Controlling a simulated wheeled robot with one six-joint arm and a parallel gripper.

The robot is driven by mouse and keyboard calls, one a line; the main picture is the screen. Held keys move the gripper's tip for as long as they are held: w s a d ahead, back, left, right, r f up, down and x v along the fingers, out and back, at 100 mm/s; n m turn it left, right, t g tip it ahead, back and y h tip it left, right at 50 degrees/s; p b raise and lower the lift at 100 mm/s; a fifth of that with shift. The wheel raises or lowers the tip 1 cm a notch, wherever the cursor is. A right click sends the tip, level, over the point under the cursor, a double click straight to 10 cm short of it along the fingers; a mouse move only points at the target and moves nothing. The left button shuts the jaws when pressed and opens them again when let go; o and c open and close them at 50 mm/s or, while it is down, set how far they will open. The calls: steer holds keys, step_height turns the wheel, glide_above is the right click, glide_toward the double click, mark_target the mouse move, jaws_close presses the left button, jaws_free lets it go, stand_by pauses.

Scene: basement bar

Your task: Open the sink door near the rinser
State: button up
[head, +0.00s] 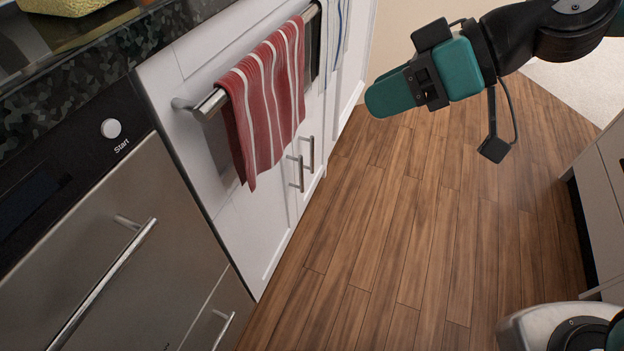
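White cabinet doors (262,224) stand below a towel bar in the head view, on the left side. Two short vertical metal handles, a nearer one (297,173) and a farther one (308,153), sit side by side near the doors' meeting edges. The doors look closed. A steel-fronted appliance (150,285) with a "Start" button is beside them, nearer to me; I cannot tell if it is the rinser. My teal gripper (376,104) is in the air over the floor, right of the handles and apart from them. Its finger gap is not clear from this side.
A red striped towel (266,105) hangs on the bar (208,104) above the doors. A dark speckled countertop (72,83) runs along the left. Wood floor (400,240) is clear in the middle. A pale cabinet (605,185) stands at the right edge.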

steer(key=w+d+f+t+y+b, duration=0.1)
steer(key=w+d+f+t+b, duration=0.3)
steer(key=f+b, duration=0.75)
steer(key=w+a+f+t+y+b, duration=0.15)
steer(key=w+f+b, duration=0.45)
steer(key=f+b, duration=0.6)
steer(key=w+d+f+t+y+b, duration=0.25)
steer(key=w+f+b, duration=0.35)
steer(key=f+b, duration=0.6)
steer(key=p, duration=1.3)
glide_above(312, 173)
steer(key=shift+w+f+m+t+h, duration=0.25)
steer(key=shift+f+m+t+h, duration=0.05)
steer(key=shift+f+m, duration=0.1)
steer(key=shift+c, duration=0.4)
jaws_close()
